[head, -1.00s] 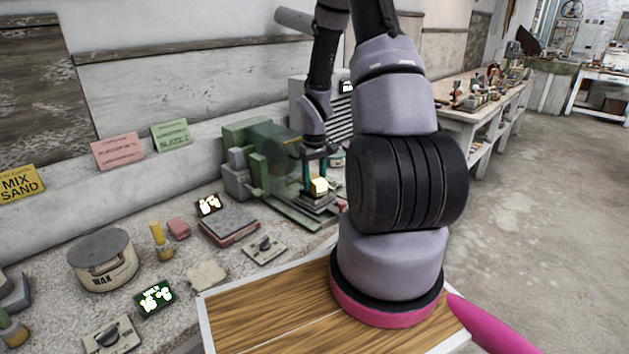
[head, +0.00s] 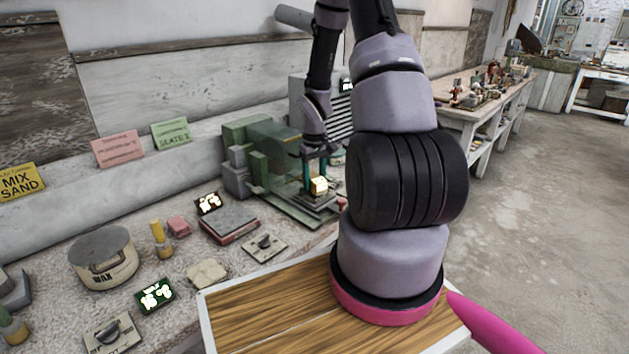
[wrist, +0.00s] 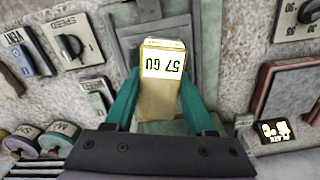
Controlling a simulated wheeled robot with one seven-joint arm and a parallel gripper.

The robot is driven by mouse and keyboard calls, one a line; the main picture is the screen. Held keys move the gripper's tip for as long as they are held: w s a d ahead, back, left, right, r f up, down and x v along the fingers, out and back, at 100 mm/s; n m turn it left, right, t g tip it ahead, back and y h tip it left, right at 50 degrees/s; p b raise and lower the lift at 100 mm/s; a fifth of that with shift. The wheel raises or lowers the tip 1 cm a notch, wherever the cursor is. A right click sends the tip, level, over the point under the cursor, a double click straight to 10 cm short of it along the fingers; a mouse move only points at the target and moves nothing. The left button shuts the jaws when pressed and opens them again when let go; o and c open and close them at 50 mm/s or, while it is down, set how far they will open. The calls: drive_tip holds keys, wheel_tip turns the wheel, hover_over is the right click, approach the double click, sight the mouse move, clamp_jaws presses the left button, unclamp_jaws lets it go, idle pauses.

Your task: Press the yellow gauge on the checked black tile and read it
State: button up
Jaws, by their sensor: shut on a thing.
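The yellow gauge (head: 319,187) is a small upright block between the fingers of my gripper (head: 319,160), at the green machine on the bench. In the wrist view the gauge (wrist: 158,98) is held between the two teal fingers (wrist: 158,100). Its lit white face shows what looks like 57 GU. A dark slab (head: 322,202) lies under the gauge in the head view. I cannot make out a check pattern on it, nor whether the gauge's foot touches it.
The green machine (head: 262,155) stands close left of my gripper. A red-edged plate scale (head: 230,222), a dial box (head: 264,246), a wax tin (head: 104,258) and a lit display (head: 155,296) share the bench. My arm hides part of the bench's right side.

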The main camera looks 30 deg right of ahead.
idle(0.3)
drive_tip(key=shift+r, duration=3.45)
